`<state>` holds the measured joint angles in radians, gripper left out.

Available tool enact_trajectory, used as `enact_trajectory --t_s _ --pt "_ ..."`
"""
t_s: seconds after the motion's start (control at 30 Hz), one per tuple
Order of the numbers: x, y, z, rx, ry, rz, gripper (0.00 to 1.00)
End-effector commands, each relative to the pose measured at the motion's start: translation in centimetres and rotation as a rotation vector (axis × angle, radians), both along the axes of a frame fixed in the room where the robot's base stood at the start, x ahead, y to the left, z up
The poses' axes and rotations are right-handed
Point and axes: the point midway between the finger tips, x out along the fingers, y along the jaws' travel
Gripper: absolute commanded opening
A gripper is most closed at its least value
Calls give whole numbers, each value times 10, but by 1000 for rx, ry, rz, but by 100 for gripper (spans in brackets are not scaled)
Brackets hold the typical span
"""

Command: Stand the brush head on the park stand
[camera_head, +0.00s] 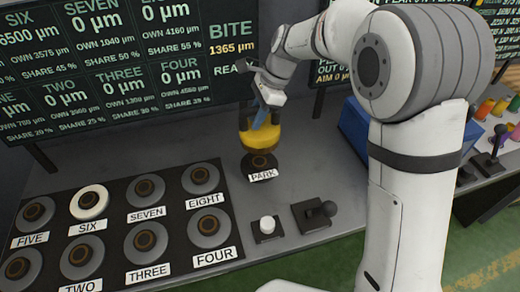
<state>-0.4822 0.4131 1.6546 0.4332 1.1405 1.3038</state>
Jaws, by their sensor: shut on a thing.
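The brush head (260,137) is yellow with a dark part below it. My gripper (262,118) is shut on its upper part and holds it upright. The park stand (261,167) is a dark round stand with a white PARK label (263,174) on its front. The brush head is right over the stand in this view. I cannot tell whether they touch or a small gap is between them. The fingertips are partly hidden by the wrist and the brush head.
A dark panel (115,204) with labelled round grey stations is at the left; SIX (89,202) has a white ring. A white button (267,225) and a black lever (320,210) are in front of the stand. Display boards (130,60) stand behind. A blue box (355,125) is at the right.

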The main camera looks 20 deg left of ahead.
Motion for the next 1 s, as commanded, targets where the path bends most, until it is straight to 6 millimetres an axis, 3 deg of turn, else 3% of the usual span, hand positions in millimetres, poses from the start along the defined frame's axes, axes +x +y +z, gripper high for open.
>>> enact_trajectory --t_s 0.3,0.53,0.8,1.0 --pt "0 0 -47 0 1 -2 0" --pt "1 0 -61 1 -1 -2 0" --pt "1 0 -91 1 -1 -3 0" --pt "1 -1 -91 2 -3 -2 0"
